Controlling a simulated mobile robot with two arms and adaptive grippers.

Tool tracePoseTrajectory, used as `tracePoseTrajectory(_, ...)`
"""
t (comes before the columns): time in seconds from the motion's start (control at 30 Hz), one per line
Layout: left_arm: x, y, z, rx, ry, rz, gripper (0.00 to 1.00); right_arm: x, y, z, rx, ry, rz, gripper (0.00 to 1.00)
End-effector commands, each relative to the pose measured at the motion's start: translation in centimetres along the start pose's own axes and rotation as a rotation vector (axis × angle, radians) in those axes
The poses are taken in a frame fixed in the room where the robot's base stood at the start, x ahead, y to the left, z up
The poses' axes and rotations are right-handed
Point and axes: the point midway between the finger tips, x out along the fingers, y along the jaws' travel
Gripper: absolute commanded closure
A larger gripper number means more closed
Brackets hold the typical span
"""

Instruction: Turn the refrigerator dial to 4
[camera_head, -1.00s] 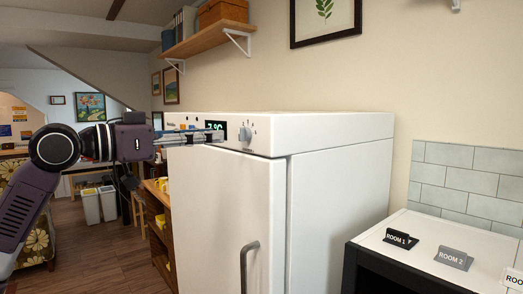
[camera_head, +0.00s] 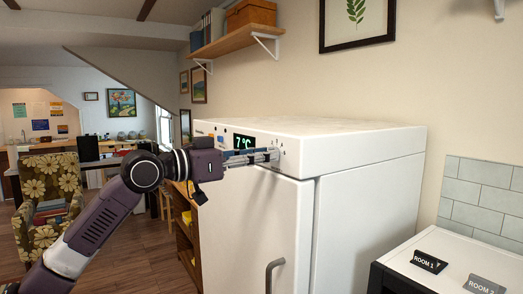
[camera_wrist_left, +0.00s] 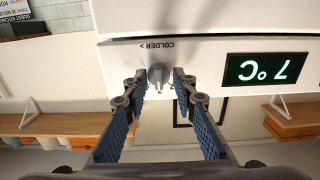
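The white refrigerator (camera_head: 250,225) stands in the middle of the head view, its green display (camera_head: 243,142) reading 7 °C. The grey dial (camera_wrist_left: 158,75) is on the top front panel, beside the word "COLDER" and an arrow, upside down in the left wrist view. In the head view the dial is largely hidden by my left gripper (camera_head: 270,157). In the wrist view my left gripper (camera_wrist_left: 160,82) is open, with one finger on each side of the dial and small gaps visible. The dial's setting is hard to read. My right gripper is not in view.
The refrigerator door handle (camera_head: 273,272) is below the panel. A wooden wall shelf (camera_head: 238,40) hangs above. A counter (camera_head: 410,262) with room signs (camera_head: 429,261) is at the right. A flowered armchair (camera_head: 45,200) stands at the left; wooden floor lies beyond my arm.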

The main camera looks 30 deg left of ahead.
Motion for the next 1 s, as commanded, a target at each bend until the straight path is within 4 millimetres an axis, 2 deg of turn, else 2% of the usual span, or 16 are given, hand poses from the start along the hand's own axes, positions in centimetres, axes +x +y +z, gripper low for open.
tracePoseTrajectory(0.17, 0.0, 0.0, 0.0, 0.0, 0.0, 0.0, 0.75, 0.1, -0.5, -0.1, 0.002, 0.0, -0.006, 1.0)
tracePoseTrajectory(0.4, 0.0, 0.0, 0.0, 0.0, 0.0, 0.0, 1.0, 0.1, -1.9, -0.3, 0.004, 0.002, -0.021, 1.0)
tracePoseTrajectory(0.77, 0.0, 0.0, 0.1, 0.017, -0.001, 0.0, 1.0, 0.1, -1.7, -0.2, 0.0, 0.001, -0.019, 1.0)
tracePoseTrajectory(1.0, 0.0, 0.0, 0.1, 0.122, -0.001, 0.001, 1.0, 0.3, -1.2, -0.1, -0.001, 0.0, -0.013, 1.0)
